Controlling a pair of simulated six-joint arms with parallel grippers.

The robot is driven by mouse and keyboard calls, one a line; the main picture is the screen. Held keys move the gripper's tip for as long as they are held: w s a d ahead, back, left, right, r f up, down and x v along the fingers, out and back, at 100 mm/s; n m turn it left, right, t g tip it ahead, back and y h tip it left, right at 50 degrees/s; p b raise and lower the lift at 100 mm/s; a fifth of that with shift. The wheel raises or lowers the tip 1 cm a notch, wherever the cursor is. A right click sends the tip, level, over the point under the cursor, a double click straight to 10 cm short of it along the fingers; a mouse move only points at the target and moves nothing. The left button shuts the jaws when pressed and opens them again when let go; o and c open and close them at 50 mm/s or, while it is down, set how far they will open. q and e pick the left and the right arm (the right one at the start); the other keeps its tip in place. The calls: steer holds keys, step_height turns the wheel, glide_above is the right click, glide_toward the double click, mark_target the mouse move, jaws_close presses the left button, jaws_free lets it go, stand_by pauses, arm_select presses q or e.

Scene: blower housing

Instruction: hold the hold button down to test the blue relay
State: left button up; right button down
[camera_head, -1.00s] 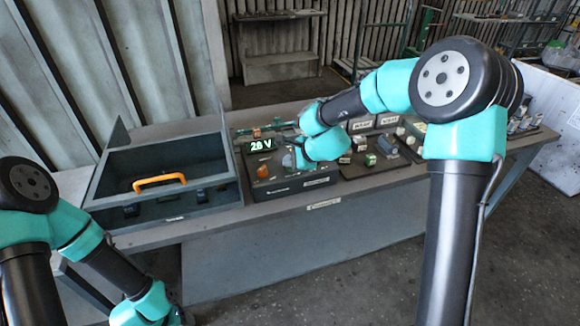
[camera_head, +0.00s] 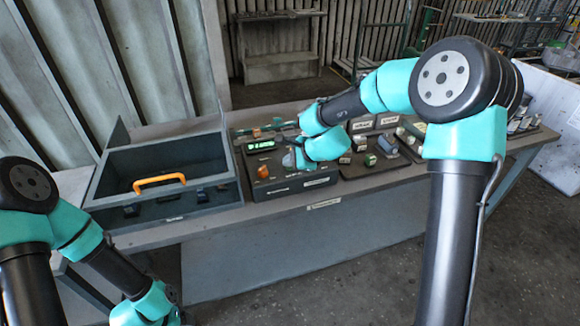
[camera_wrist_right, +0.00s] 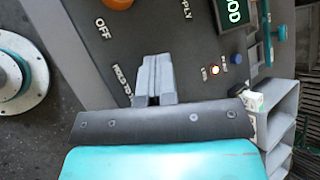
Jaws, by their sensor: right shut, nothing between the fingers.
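The test box (camera_head: 290,185) stands on the bench, with a lit green display (camera_head: 262,145) and an orange knob (camera_head: 263,171). In the right wrist view, my right gripper (camera_wrist_right: 155,75) is shut and empty, its fingertips down at the panel beside a label reading "HOLD TO". The hold button is not visible; the fingers cover that spot. The display (camera_wrist_right: 235,14) there shows the letters "OOD", cut off by the frame. I cannot pick out the blue relay for sure. My left gripper's fingers are out of view.
A grey open bin (camera_head: 215,195) with an orange handle (camera_head: 160,181) stands left of the test box. A dark mat (camera_head: 375,178) with several small parts lies to the right. The bench front edge (camera_head: 400,180) is clear.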

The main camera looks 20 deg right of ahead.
mark_target(290, 169)
steer(key=shift+r, duration=0.1)
stand_by(0.4)
steer(key=shift+r, duration=0.75)
steer(key=shift+r, duration=0.1)
steer(key=shift+r, duration=2.4)
